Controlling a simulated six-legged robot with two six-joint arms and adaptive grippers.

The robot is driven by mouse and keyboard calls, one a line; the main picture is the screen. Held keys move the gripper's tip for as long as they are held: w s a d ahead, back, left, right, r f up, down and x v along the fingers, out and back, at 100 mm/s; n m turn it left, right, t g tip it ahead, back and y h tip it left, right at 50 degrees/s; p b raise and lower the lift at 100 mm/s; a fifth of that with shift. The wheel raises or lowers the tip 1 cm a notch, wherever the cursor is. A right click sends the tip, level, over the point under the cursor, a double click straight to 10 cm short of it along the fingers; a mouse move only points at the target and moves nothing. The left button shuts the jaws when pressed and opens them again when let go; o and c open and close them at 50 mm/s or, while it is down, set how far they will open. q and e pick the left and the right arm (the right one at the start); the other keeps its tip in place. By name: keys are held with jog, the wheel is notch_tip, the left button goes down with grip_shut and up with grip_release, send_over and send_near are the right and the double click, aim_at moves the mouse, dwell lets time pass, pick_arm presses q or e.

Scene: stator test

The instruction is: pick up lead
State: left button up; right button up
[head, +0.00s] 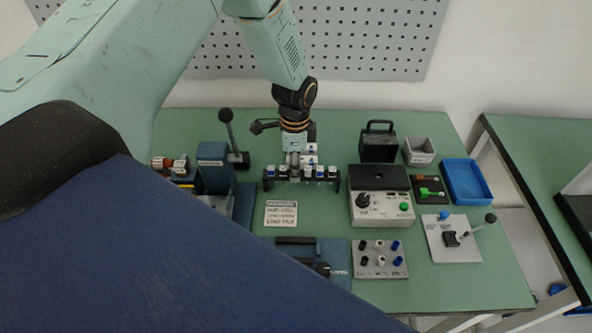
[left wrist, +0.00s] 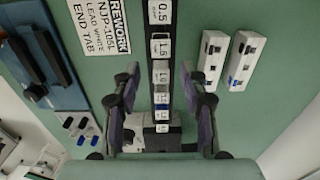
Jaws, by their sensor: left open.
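A dark rack (head: 302,172) stands mid-table in the head view and holds a row of white labelled pieces. In the left wrist view the rack (left wrist: 162,20) runs down the middle, with labels such as 0.5 and 1.5. I cannot tell which piece is the lead, and no loose lead shows clearly. My left gripper (head: 293,156) is above the rack, pointing down. In the left wrist view its fingers (left wrist: 160,88) are apart, one on each side of the rack row, with no piece visibly gripped. My right gripper is not in view.
A printed card (head: 281,213) reading REWORK, LEAD WHITE, END TAB lies in front of the rack. A blue lever press (head: 213,168) stands left. A control box (head: 382,208), a grey bin (head: 419,151) and a blue tray (head: 466,182) stand right. Two white blocks (left wrist: 243,60) lie beside the rack.

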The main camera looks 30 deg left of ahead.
pick_arm(q)
jog(key=shift+f, duration=0.3)
jog(key=shift+c, duration=0.3)
jog(key=shift+c, duration=0.7)
grip_shut()
notch_tip(320, 180, up, 10)
